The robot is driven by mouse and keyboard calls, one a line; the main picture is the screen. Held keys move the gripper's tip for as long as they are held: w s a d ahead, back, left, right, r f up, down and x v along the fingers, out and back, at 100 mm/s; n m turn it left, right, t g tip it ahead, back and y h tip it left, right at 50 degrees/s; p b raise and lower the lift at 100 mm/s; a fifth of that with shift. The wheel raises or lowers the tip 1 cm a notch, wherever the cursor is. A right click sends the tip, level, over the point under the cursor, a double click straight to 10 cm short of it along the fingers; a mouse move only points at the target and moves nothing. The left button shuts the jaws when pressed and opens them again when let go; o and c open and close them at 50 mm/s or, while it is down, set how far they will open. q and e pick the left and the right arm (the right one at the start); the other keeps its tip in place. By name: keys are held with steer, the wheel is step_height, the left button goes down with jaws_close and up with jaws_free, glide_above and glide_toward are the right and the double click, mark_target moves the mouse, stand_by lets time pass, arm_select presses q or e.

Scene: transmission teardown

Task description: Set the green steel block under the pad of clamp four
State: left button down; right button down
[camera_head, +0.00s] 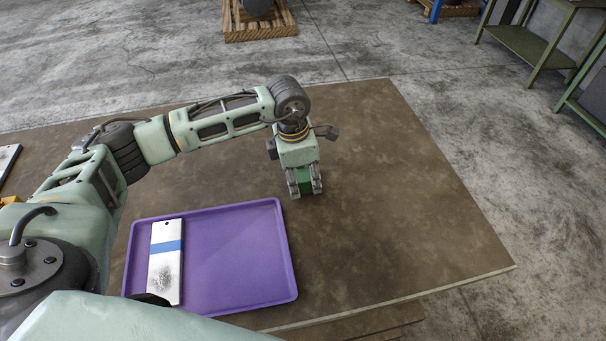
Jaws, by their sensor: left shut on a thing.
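My left gripper (305,190) points down over the brown table, just beyond the top right corner of the purple tray. It is shut on the green steel block (305,187), which shows between its fingers. I cannot tell whether the block touches the table. No clamp or clamp pad can be made out in this view. My right gripper is not in view.
A purple tray (240,293) lies on the brown table (400,200) and holds a pale plate (166,262) with a blue band. The table's right side is clear. Green benches (535,45) and a wooden pallet (260,32) stand beyond on the floor.

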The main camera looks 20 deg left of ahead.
arm_select(q)
steer(key=c, duration=1.6)
jaws_free()
steer(key=shift+f, duration=0.15)
steer(key=shift+c, duration=0.2)
steer(key=o, duration=0.4)
steer(key=shift+o, duration=0.2)
